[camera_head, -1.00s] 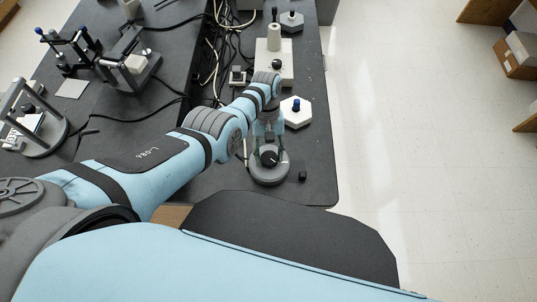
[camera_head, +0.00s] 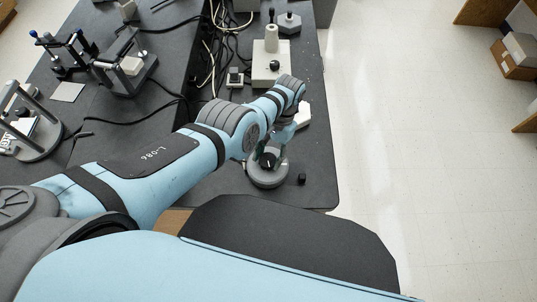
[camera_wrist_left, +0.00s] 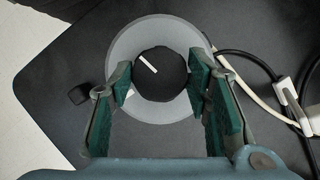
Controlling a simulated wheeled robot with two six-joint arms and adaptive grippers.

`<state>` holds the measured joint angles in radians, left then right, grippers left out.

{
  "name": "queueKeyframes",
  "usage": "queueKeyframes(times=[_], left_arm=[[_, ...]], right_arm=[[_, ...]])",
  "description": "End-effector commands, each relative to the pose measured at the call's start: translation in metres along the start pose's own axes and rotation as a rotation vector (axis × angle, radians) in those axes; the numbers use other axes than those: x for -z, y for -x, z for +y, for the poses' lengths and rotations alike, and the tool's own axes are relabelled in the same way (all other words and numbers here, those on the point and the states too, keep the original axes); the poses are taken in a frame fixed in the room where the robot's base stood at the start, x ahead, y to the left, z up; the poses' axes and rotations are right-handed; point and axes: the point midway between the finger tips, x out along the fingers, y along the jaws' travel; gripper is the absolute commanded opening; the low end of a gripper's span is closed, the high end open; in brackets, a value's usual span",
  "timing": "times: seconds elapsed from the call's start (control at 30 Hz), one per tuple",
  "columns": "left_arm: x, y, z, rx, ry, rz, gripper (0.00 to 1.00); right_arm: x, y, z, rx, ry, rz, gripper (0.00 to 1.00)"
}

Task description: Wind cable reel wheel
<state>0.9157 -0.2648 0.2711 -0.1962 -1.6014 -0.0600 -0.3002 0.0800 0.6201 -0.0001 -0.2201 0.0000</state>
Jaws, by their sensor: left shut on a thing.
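The cable reel wheel shows as a grey round disc (camera_head: 266,181) near the table's front right corner. Its black round centre (camera_wrist_left: 160,74) carries a short white mark pointing to the upper left in the left wrist view. My left gripper (camera_wrist_left: 162,92) has its green-padded fingers on both sides of this black centre and is shut on it. In the head view the left gripper (camera_head: 270,150) leans down onto the wheel from the upper right. My left wrist partly hides the gripper there. My right gripper is not in view.
A small black block (camera_head: 302,179) stands right of the wheel. Cables (camera_wrist_left: 262,82) lie close by. The table's right edge is near.

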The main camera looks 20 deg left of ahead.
Motion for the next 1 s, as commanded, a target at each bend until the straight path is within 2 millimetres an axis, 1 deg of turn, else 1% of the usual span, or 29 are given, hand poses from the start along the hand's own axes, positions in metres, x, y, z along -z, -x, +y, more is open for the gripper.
queueKeyframes(times=[0.47, 0.5, 0.57, 0.6, 0.9, 1.0], left_arm=[[-0.0003, -0.0002, 0.0007, 0.004, -0.015, -0.001, 0.16], [-0.0003, -0.0001, 0.0007, 0.004, -0.015, -0.001, 0.47], [-0.0002, -0.0001, 0.0006, 0.004, -0.015, -0.001, 0.57], [-0.0002, 0.0, 0.0005, 0.004, -0.015, -0.001, 0.63], [0.0002, 0.0008, 0.0001, 0.005, -0.014, 0.001, 0.64], [0.001, 0.0085, 0.0001, 0.006, -0.013, 0.003, 0.64]], right_arm=[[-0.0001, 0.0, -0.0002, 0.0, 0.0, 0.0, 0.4], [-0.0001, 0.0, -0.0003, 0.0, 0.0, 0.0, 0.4], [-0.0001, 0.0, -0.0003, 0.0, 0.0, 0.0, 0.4], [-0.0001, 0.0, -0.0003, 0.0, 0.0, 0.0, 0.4], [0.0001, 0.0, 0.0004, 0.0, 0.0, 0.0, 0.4], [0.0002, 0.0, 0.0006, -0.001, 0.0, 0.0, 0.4]])
